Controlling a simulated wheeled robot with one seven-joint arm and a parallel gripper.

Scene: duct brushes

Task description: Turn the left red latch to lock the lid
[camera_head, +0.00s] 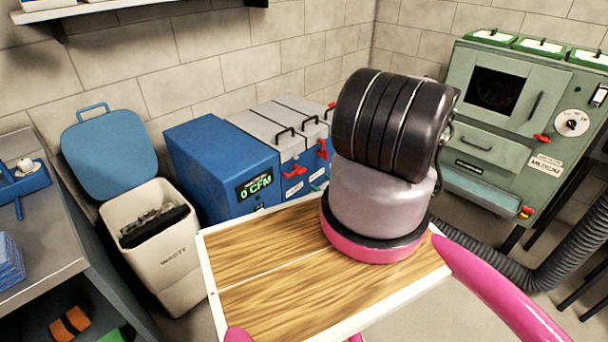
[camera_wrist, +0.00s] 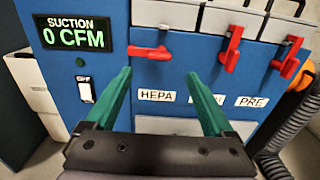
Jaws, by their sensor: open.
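The left red latch (camera_wrist: 150,52) lies level on the blue front of the suction unit, above the HEPA label, in the wrist view. The middle red latch (camera_wrist: 231,50) and the right red latch (camera_wrist: 288,58) hang downward, the right one tilted. My gripper (camera_wrist: 158,74) is open and empty. Its two green fingers point at the unit just below the left latch, apart from each other; I see no contact with the latch.
The suction display (camera_wrist: 77,32) reads 0 CFM, with a switch (camera_wrist: 86,90) below it. A white waste bin (camera_head: 165,245) with a blue lid stands left of the unit. A green machine (camera_head: 515,120) stands at the right, with a grey hose (camera_head: 560,262) below it.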

